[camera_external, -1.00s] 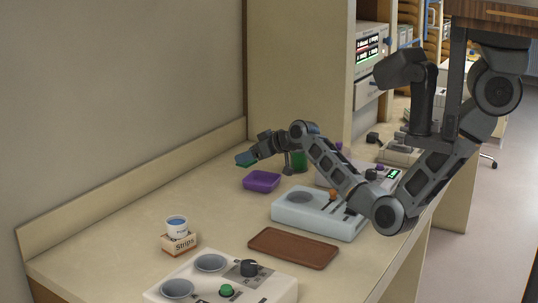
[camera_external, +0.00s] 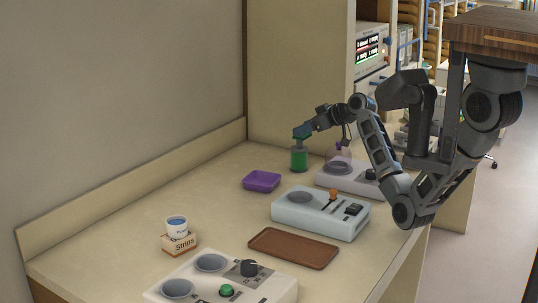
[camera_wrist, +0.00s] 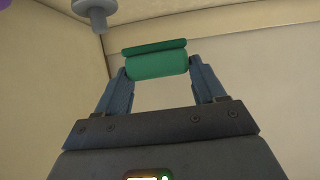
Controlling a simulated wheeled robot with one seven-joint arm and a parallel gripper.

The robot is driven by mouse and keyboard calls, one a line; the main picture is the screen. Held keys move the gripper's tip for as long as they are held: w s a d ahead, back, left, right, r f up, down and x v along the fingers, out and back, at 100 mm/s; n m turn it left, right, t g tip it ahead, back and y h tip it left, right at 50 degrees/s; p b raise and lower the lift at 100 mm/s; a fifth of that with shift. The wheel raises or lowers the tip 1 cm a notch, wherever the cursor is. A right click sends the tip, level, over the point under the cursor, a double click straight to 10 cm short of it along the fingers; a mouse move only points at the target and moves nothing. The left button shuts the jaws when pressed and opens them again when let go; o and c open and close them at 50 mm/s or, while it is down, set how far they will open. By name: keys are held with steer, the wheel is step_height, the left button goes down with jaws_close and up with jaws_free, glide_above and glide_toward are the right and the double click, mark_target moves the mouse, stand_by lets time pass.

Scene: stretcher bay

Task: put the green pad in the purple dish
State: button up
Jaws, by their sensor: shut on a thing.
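The green pad (camera_wrist: 157,62) is between the two blue fingers of my gripper (camera_wrist: 160,75) in the wrist view. My gripper is shut on it. In the external view my gripper (camera_external: 302,131) is raised above the counter, in line with the top of a green bottle; how far it is from the bottle I cannot tell. The pad is hard to tell from the fingers there. The purple dish (camera_external: 261,183) sits on the counter, lower left of my gripper, and looks empty.
The green bottle (camera_external: 299,160) stands behind the dish. A light-blue device (camera_external: 320,222), a pale device (camera_external: 349,181) and a brown tray (camera_external: 293,248) are to the right. A cup (camera_external: 177,227) on a strips box (camera_external: 180,244) is front left. The counter around the dish is clear.

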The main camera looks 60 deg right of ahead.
steer(key=s+d, duration=0.1)
steer(key=s, duration=0.1)
steer(key=p, duration=0.2)
glide_above(279, 177)
step_height(279, 177, down, 7)
steer(key=shift+r, duration=0.1)
step_height(279, 177, down, 4)
steer(key=shift+a+r+p, duration=0.1)
steer(key=shift+p, duration=0.3)
steer(key=shift+f, duration=0.2)
steer(key=shift+f+b, duration=0.35)
steer(key=shift+f, duration=0.2)
steer(key=o, duration=1)
steer(key=shift+f, duration=0.15)
